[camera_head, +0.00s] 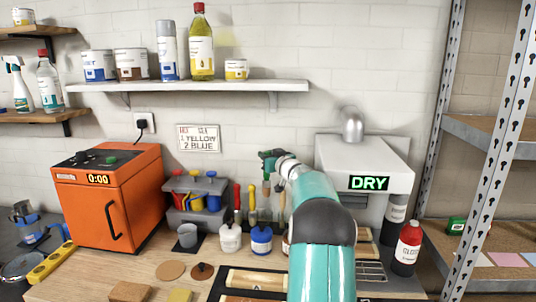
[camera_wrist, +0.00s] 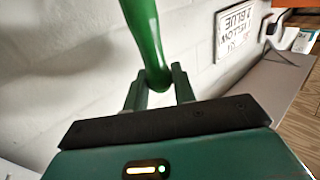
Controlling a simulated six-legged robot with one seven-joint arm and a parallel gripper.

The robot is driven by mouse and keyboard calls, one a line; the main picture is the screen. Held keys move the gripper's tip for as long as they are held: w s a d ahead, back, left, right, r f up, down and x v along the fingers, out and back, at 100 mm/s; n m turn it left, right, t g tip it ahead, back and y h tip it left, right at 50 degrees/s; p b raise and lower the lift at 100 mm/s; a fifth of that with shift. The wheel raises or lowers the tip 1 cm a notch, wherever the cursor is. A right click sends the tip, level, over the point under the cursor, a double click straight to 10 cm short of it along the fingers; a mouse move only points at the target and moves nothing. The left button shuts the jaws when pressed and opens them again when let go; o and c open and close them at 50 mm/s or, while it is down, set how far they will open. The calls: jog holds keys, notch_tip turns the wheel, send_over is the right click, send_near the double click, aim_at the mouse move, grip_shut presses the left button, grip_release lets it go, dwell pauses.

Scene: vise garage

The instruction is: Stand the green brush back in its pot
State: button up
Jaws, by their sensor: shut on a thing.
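The green brush's handle (camera_wrist: 146,40) stands between the two fingers of my gripper (camera_wrist: 158,88) in the wrist view, and the gripper is shut on it. The handle's upper part runs out of that picture. In the head view my gripper (camera_head: 270,158) is in front of the back wall, above the rear of the bench. The brush's lower end is small and partly hidden there. I cannot tell which holder is the brush's pot.
A white dryer (camera_head: 365,165) reading DRY stands right of my arm. An orange oven (camera_head: 108,198) is further left. A wall shelf (camera_head: 190,86) with bottles is above.

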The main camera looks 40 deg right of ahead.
aim_at(269, 183)
jog(key=shift+s+f, duration=0.1)
jog(key=shift+s, duration=0.1)
jog(key=shift+f, duration=0.3)
jog(key=shift+w+f, duration=0.1)
jog(key=shift+f, duration=5)
jog(key=o, duration=1.1)
